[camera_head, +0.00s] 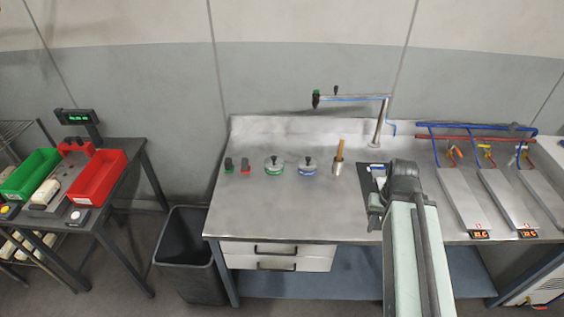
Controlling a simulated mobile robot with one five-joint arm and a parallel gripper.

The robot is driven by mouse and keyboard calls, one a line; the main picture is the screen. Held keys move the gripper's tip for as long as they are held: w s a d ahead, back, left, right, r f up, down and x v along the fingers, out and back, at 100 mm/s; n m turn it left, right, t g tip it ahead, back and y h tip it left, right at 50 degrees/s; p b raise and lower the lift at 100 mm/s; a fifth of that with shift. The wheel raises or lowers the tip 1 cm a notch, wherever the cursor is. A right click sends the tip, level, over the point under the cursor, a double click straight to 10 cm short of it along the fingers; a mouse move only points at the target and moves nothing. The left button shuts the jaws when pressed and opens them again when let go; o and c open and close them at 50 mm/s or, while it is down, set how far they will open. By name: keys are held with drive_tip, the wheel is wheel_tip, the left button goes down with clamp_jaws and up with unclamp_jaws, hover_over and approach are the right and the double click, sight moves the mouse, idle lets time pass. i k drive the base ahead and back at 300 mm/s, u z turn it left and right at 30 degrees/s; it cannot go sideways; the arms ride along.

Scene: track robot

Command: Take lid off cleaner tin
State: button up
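Two low round tins stand on the steel bench (290,212), one with a green band (274,166) and one with a blue band (307,167). Each has a lid on it with a dark knob on top. I cannot tell from here which one is the cleaner tin. My arm reaches up from the lower right, and my gripper (375,218) hangs to the right of both tins, apart from them. It is small and dark in this view, so its fingers cannot be made out.
A metal cup with a wooden-handled tool (338,162) stands between the blue-banded tin and my arm. Small green and red items (238,166) sit left of the tins. A dark mat (371,178) lies beside my arm. Bare bench lies in front of the tins.

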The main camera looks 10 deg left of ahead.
sight(273, 163)
drive_tip(key=z, duration=0.05)
drive_tip(key=i, duration=0.8)
drive_tip(key=u, duration=3.25)
drive_tip(key=i, duration=1)
drive_tip(key=z, duration=0.05)
